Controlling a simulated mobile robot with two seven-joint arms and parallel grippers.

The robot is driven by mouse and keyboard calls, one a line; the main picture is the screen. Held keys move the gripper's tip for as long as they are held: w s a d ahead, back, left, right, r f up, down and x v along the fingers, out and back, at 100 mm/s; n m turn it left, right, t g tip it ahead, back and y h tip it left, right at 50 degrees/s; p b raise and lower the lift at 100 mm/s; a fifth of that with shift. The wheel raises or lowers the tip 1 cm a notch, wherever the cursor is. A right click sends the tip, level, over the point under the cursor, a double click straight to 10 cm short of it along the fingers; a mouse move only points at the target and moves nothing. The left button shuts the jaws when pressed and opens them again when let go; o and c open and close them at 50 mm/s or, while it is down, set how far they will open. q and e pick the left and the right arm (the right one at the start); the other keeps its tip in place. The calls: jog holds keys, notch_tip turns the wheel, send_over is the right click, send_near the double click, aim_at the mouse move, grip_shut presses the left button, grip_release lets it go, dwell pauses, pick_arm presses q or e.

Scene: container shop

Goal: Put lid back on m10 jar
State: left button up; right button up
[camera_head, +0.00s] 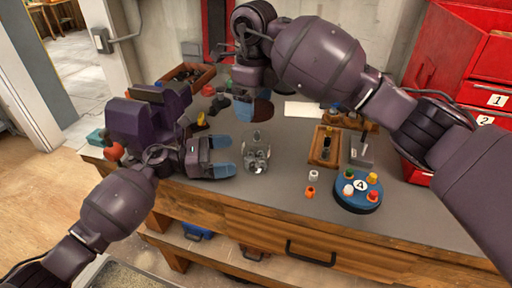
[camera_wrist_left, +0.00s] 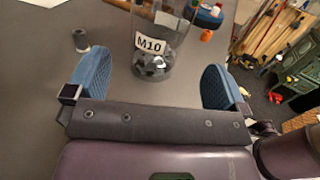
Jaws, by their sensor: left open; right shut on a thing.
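The M10 jar (camera_head: 256,160) is clear glass, stands upright on the grey bench and holds several metal parts. In the left wrist view the jar (camera_wrist_left: 152,62) shows its M10 label, between and beyond my fingers. My left gripper (camera_head: 226,156) is open, with its blue fingertips just left of the jar in the head view. My right gripper (camera_head: 251,112) is above and behind the jar, shut on a dark brown round piece (camera_head: 263,113), which looks like the lid. The lid is apart from the jar. Part of its grip is hidden.
A wooden box (camera_head: 208,74) stands at the back left. The bench front near the jar is clear.

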aim_at(243, 152)
pick_arm(q)
jog(key=shift+w+f, duration=0.1)
jog(key=shift+w, duration=0.1)
pick_arm(e)
jog(key=shift+w+f, duration=0.1)
jog(key=shift+w, duration=0.2)
jog(key=shift+s, duration=0.1)
pick_arm(q)
jog(key=shift+s, duration=0.2)
pick_arm(e)
jog(key=shift+s, duration=0.1)
pick_arm(q)
jog(key=shift+d, duration=0.1)
jog(key=shift+w+d, duration=0.15)
jog(key=shift+d, duration=0.1)
jog(key=shift+w+d, duration=0.15)
jog(key=shift+d, duration=0.95)
jog(key=shift+w+d, duration=0.2)
jog(key=shift+d, duration=0.95)
jog(key=shift+w+d, duration=0.15)
jog(key=shift+d, duration=0.95)
